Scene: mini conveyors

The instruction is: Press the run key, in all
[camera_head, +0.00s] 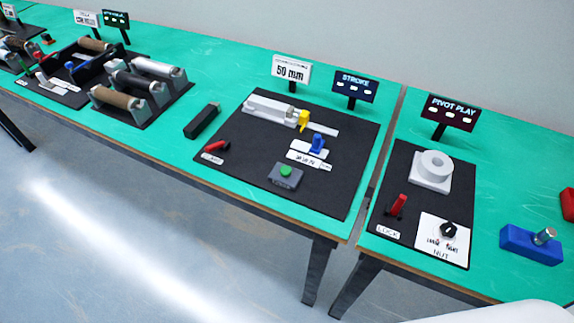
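A green round button (286,170) sits on top of a small grey box (285,177), at the front of the black mat under the "STROKE" sign. It looks like the run key, but I cannot read a label on it. Nothing touches it or covers it. Neither gripper shows in the head view. A smooth white shape at the bottom right edge may be part of my own body.
Around the button are a red lever (217,147), a blue lever (317,144) and a yellow piece (303,119) on a rail. A black block (202,121) lies left of the mat. A gap separates the right table, with a white ring (436,165).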

